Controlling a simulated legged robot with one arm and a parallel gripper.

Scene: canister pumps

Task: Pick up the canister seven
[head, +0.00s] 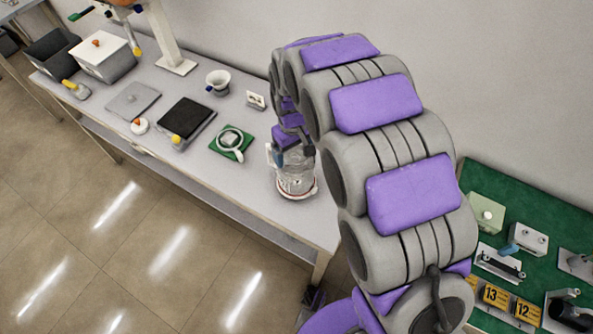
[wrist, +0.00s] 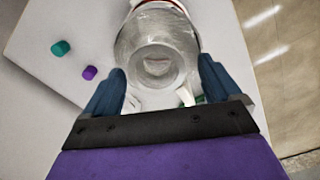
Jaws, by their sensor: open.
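A clear canister (head: 296,178) with a red and white base stands upright near the right end of the white table. In the wrist view the clear canister (wrist: 157,45) fills the upper middle, seen at close range. I cannot read a number on it. My gripper (wrist: 162,82) is open, with one blue finger on each side of the canister's near end. I cannot tell whether either finger touches it. In the head view my gripper (head: 283,157) is at the canister, partly hidden by my arm.
The white table (head: 245,188) also holds a green mat (head: 226,153) with a white ring-shaped item, a black pad (head: 187,116), a white cup (head: 218,80) and a lidded box (head: 103,57). A green-topped bench (head: 520,187) with several fixtures stands at the right. Tiled floor is clear at the left.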

